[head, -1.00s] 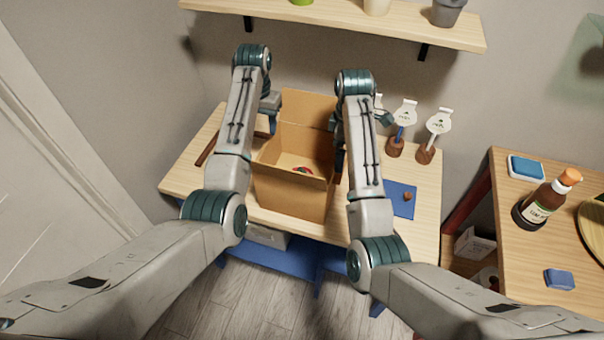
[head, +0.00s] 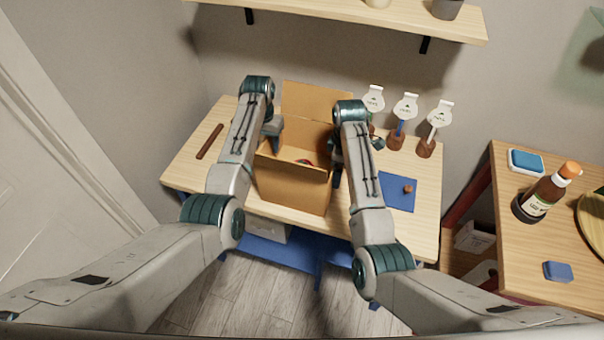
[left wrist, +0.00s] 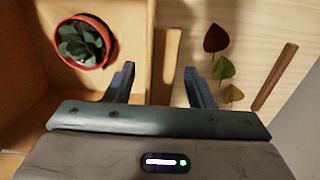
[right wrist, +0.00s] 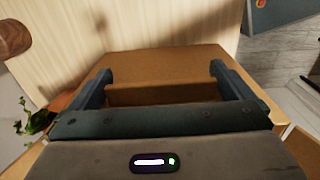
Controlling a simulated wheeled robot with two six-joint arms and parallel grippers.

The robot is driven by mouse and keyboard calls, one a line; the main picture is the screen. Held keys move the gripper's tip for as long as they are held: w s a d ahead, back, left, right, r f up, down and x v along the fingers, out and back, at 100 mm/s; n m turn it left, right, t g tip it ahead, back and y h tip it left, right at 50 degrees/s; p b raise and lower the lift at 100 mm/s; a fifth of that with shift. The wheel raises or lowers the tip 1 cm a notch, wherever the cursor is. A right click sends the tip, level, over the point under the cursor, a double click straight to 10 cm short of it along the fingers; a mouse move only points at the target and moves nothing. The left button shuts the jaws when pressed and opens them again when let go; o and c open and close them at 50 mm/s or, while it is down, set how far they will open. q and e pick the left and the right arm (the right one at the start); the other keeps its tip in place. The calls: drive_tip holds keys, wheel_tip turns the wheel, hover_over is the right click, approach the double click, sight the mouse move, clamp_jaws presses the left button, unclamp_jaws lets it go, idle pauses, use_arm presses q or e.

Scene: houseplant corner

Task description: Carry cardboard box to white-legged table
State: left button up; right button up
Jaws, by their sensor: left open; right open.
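The open cardboard box (head: 292,185) stands upright on the blue-legged wooden table (head: 232,207), flaps spread. A potted succulent (left wrist: 82,42) in a red pot sits inside it, as the left wrist view shows. My left gripper (head: 275,138) is open at the box's left side; in the left wrist view its fingers (left wrist: 161,80) are either side of the box wall (left wrist: 148,45). My right gripper (head: 338,170) is open at the box's right side; in the right wrist view its fingers (right wrist: 160,80) are spread over brown cardboard (right wrist: 160,65). I cannot tell whether either touches. No white-legged table is identifiable.
Plant markers in brown bases (head: 404,122) stand right of the box, near a blue mat (head: 397,193). A brown stick (head: 209,141) lies left. A second table (head: 510,240) at right holds a bottle (head: 545,193) and a blue block (head: 558,271). A shelf (head: 340,16) hangs above.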

use_arm(q)
drive_tip(key=shift+f, duration=0.3)
use_arm(e)
drive_tip(key=shift+f, duration=0.3)
use_arm(q)
clamp_jaws()
use_arm(e)
drive_tip(key=c, duration=1)
use_arm(q)
drive_tip(key=shift+r, duration=0.1)
use_arm(e)
drive_tip(key=shift+o, duration=0.2)
drive_tip(key=shift+r, duration=0.1)
use_arm(q)
drive_tip(key=shift+r, duration=0.1)
use_arm(e)
drive_tip(key=shift+r, duration=0.1)
drive_tip(key=shift+c, duration=0.2)
use_arm(q)
drive_tip(key=shift+w+r+p, duration=0.1)
drive_tip(key=shift+r+p, duration=0.3)
drive_tip(key=shift+p, duration=0.15)
use_arm(e)
drive_tip(key=shift+w+r, duration=0.1)
drive_tip(key=shift+r, duration=0.3)
use_arm(q)
wheel_tip(320, 180, up, 4)
drive_tip(key=p, duration=0.4)
use_arm(e)
wheel_tip(320, 180, up, 4)
